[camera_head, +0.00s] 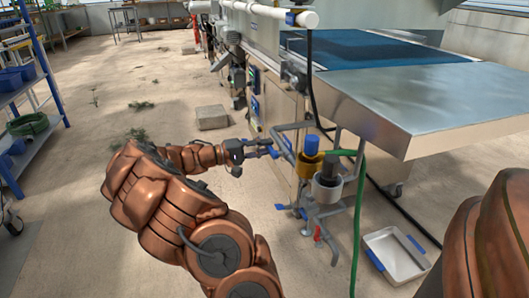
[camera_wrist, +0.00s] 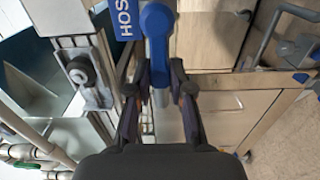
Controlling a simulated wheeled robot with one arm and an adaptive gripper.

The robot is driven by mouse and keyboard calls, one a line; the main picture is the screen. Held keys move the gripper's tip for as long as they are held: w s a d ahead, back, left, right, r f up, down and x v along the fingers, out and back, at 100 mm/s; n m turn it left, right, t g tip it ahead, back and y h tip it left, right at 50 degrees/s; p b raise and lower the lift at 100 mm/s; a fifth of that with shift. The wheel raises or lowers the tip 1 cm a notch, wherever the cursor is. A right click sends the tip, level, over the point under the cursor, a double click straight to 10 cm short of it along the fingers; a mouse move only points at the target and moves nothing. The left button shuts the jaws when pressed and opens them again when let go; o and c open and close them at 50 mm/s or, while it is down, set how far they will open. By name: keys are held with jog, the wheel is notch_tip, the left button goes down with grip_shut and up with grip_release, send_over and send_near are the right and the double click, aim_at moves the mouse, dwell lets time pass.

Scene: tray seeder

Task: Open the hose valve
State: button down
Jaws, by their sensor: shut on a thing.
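The hose valve's blue lever handle (camera_wrist: 157,22) is at the top centre of the wrist view, next to a blue label (camera_wrist: 126,18) that reads "HOS", cut off at the frame edge. The handle runs down between the two fingers of my gripper (camera_wrist: 159,82), which is shut on it. In the head view my gripper (camera_head: 262,148) is at the pipework on the near side of the machine; the handle is too small there to tell from the fingers. A green hose (camera_head: 358,190) hangs from the pipework to the right.
A metal table (camera_head: 420,95) overhangs on the right. Canisters with blue (camera_head: 312,145) and grey (camera_head: 330,168) tops stand on the pipework, above a red-handled valve (camera_head: 319,233). A white tray (camera_head: 395,258) is on the floor. A blue shelf (camera_head: 45,65) stands left; floor between is mostly clear.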

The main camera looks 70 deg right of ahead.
dwell(0.4)
jog(key=c, duration=1)
grip_release()
jog(key=v, duration=1.2)
